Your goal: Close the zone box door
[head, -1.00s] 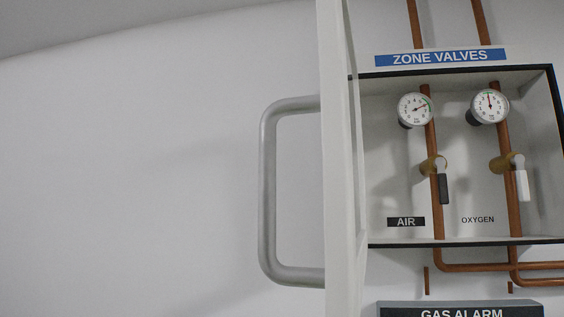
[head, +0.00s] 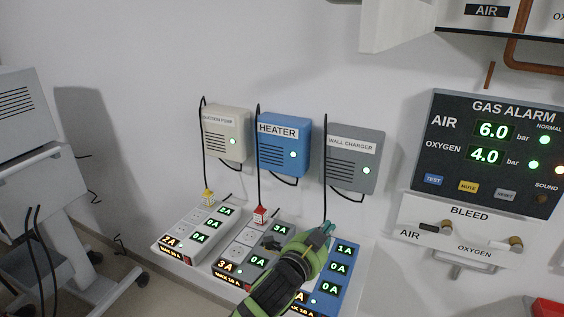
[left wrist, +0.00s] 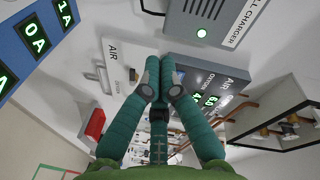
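The zone box door (head: 398,28) shows at the top of the head view only as its white lower corner, swung out from the wall; its handle is out of frame. A strip of the zone box (head: 494,24) with the AIR label shows beside it. In the left wrist view the zone box (left wrist: 290,130), with valves inside, is at the right, uncovered. My left gripper (head: 325,233) is low in the head view, over the power strips and well below the door. In the left wrist view its teal fingers (left wrist: 160,78) meet at the tips, with nothing seen between them. My right gripper is not in view.
The gas alarm panel (head: 487,150) and bleed plate (head: 455,231) are on the wall at right. Three wall units, including the blue heater (head: 283,145), hang behind cables above the power strips (head: 200,233). A wheeled machine (head: 30,150) stands at left.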

